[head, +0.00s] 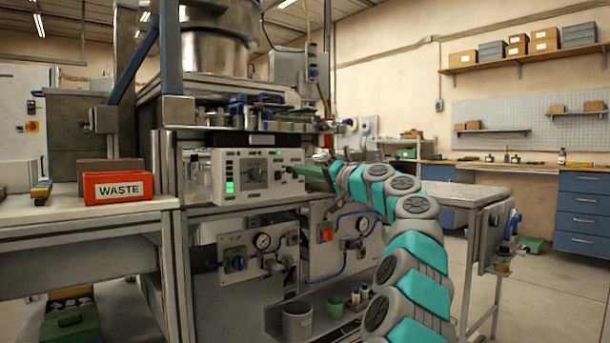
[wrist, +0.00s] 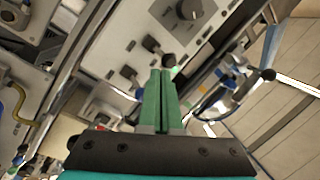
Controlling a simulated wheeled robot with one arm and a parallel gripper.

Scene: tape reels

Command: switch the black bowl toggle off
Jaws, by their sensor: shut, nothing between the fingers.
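A pale grey control box (head: 232,164) stands on the machine, with a large dark dial (head: 257,173), lit green indicators (head: 229,187) and small black toggles. My gripper (head: 295,170) reaches in from the right, its tips at the right part of the panel. In the wrist view my gripper (wrist: 163,72) has its green fingers together, with nothing between them. A black toggle knob (wrist: 168,60) is right at the fingertips; I cannot tell whether they touch. Two more dark toggles (wrist: 150,44) show to the left. Labels are too small to read, so which is the bowl toggle is unclear.
A red WASTE bin (head: 118,187) sits on the left bench. A metal bowl (head: 215,45) is above the box. Below are gauges with blue hoses (head: 262,241) and a shelf with a grey cup (head: 297,320). A metal table (head: 465,193) stands at right.

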